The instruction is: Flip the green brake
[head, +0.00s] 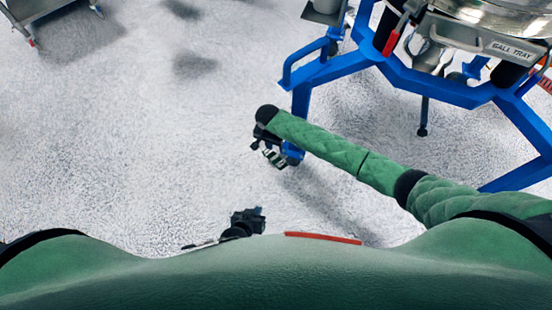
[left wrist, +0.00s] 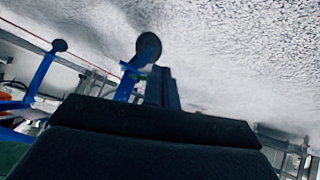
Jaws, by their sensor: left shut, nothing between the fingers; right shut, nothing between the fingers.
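I cannot make out a green brake in either view. The blue sifter frame (head: 345,68) stands at the upper right, and its near leg ends beside my right gripper (head: 270,157). That gripper is shut and overlaps the foot of the leg, partly hiding it; I cannot tell whether they touch. My left gripper (head: 256,217) is shut and empty, low in the head view near my body and apart from the frame. In the left wrist view, a blue leg (left wrist: 127,86) with a dark round caster (left wrist: 148,47) shows beyond my dark gripper (left wrist: 167,88).
A metal sifter bowl (head: 500,15) and a part labelled "BALL TRAY" (head: 510,49) sit above the frame. A grey cart (head: 35,10) stands at the upper left. The pale floor (head: 130,140) at left and centre is clear. Another caster (left wrist: 59,45) shows in the left wrist view.

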